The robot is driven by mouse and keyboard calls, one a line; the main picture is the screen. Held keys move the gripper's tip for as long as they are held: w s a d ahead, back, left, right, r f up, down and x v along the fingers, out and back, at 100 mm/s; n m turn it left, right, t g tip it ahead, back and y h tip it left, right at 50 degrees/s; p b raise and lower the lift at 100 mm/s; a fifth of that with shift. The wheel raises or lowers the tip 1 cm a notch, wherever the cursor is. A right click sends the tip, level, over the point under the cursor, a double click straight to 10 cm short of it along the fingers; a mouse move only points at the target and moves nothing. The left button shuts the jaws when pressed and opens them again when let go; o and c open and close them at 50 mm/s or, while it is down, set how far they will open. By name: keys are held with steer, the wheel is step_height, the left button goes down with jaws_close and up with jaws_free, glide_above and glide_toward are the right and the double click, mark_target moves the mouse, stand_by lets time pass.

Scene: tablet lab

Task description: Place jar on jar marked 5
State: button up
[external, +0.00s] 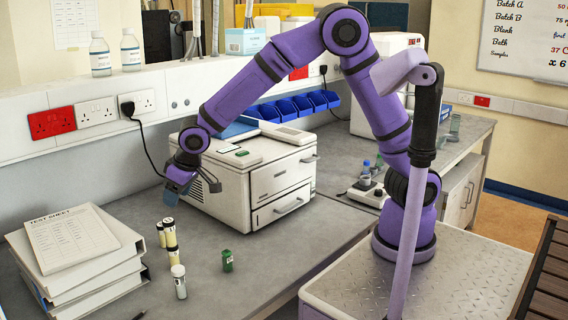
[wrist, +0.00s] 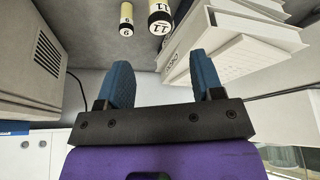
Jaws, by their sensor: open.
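My gripper (external: 178,189) is open with nothing between its fingers, in the air in front of the white machine and above the jars. In the wrist view its blue fingers (wrist: 162,65) stand wide apart. Several pale yellow jars with dark bands (external: 170,236) stand on the bench below and beside it. In the wrist view one banded jar (wrist: 158,14) shows 11, and a smaller one (wrist: 126,14) shows what looks like 9. A white-capped jar (external: 180,286) and a green jar (external: 227,262) stand nearer the front. I cannot read a 5 on any jar.
A pile of white binders with a test sheet (external: 72,236) lies left of the jars. The white machine (external: 250,175) stands behind them. Two bottles (external: 131,50) are on the ledge. The bench is clear right of the green jar.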

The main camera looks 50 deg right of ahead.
steer(key=s+d+r+m, duration=0.1)
steer(key=d+r, duration=0.4)
steer(key=d, duration=0.5)
steer(key=s+d+r+m, duration=0.1)
steer(key=d+r, duration=0.4)
steer(key=d, duration=0.4)
steer(key=s+d+r+m, duration=0.1)
steer(key=d+r, duration=0.4)
steer(key=d, duration=0.5)
steer(key=s+d+r+m+t+h, duration=0.1)
steer(key=s+d+m+h, duration=0.1)
steer(key=s+d, duration=1.4)
steer(key=s, duration=0.4)
steer(key=shift+s+d+r, duration=0.25)
steer(key=shift+d+r, duration=0.05)
